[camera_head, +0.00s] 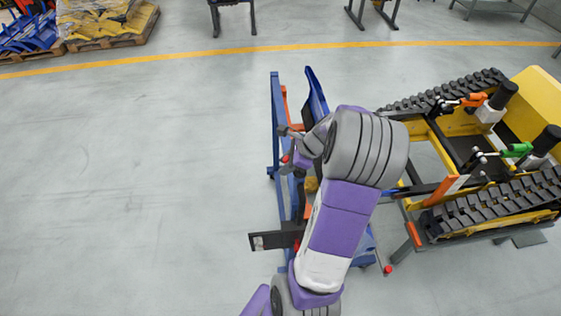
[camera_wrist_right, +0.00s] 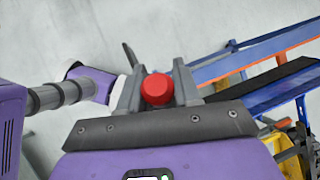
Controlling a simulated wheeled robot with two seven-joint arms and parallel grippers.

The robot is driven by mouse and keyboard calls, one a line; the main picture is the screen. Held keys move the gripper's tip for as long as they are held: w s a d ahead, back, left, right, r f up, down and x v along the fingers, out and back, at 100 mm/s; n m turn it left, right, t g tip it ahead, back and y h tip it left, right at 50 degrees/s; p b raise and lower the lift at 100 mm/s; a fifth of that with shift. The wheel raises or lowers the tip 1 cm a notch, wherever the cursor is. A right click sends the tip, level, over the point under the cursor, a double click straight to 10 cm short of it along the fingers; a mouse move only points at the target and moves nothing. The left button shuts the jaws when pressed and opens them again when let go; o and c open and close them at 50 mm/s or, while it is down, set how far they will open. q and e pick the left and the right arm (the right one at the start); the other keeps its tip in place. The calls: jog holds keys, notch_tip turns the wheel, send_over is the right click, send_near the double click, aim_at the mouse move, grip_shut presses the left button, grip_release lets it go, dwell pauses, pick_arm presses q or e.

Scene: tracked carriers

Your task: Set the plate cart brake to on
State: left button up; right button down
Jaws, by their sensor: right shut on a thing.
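The plate cart (camera_head: 276,115) is a narrow blue frame with orange parts, left of the tracked machine in the head view; it also shows in the wrist view (camera_wrist_right: 250,62). My right gripper (camera_head: 291,153) reaches over the cart. In the wrist view my right gripper (camera_wrist_right: 157,95) has its fingers on either side of a round red knob (camera_wrist_right: 157,89) and is shut on it. The knob looks like the end of the brake lever; the rest of the lever is hidden. I cannot tell the brake's setting. My arm covers much of the cart. My left gripper is not clearly in view.
A yellow machine with black tracks (camera_head: 490,200) stands on a grey stand close to the cart's right. A black bar (camera_head: 272,241) sticks out left at the cart's near end. Pallets of blue and yellow parts (camera_head: 110,28) lie far left. The left floor is clear.

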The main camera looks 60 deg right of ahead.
jog(key=c, duration=0.9)
grip_release()
jog(key=v, duration=0.7)
jog(key=shift+s+d+r, duration=0.1)
jog(key=shift+s+r, duration=0.1)
jog(key=shift+r, duration=0.05)
